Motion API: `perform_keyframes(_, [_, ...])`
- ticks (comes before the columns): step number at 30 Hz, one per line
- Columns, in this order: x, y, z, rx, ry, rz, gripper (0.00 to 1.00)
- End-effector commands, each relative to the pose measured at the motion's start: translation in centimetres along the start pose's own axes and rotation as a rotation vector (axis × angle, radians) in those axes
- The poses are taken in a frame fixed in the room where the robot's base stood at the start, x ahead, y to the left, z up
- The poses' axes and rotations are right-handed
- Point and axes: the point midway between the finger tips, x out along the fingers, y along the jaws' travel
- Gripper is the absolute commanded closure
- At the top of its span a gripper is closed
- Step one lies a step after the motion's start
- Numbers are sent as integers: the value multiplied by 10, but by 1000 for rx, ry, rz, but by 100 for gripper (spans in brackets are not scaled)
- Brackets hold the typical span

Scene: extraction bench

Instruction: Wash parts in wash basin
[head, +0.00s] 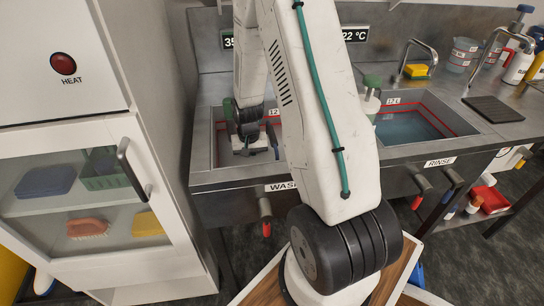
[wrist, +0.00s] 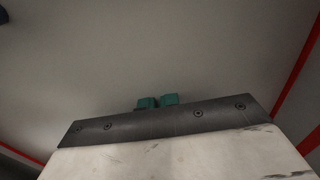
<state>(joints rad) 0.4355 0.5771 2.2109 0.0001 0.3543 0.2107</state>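The wash basin (head: 228,158) is the left sink, with a red line around its inner wall. My arm hides much of it in the head view. My gripper (head: 252,147) points down inside this basin. In the wrist view, its two teal fingertips (wrist: 158,102) sit side by side with almost no gap, and nothing shows between them. Below them, the wrist view shows only a plain grey surface (wrist: 150,50) with red lines at its sides. I cannot make out any part to be washed in the basin.
The rinse basin (head: 410,127) with bluish water lies to the right. A pump bottle (head: 370,103) stands between the basins. A yellow sponge (head: 416,71), dark mat (head: 493,109) and beakers (head: 462,55) are farther right. A white cabinet (head: 75,195) closes off the left.

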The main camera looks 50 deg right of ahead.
Motion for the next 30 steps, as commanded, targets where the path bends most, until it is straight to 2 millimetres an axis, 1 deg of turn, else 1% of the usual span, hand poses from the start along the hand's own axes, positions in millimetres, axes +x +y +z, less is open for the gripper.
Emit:
perform_keyframes(10, [0,0,0,0,1,0,100])
perform_keyframes(21, [-8,0,0,0,1,0,100])
perform_keyframes(30, [-7,0,0,0,1,0,100])
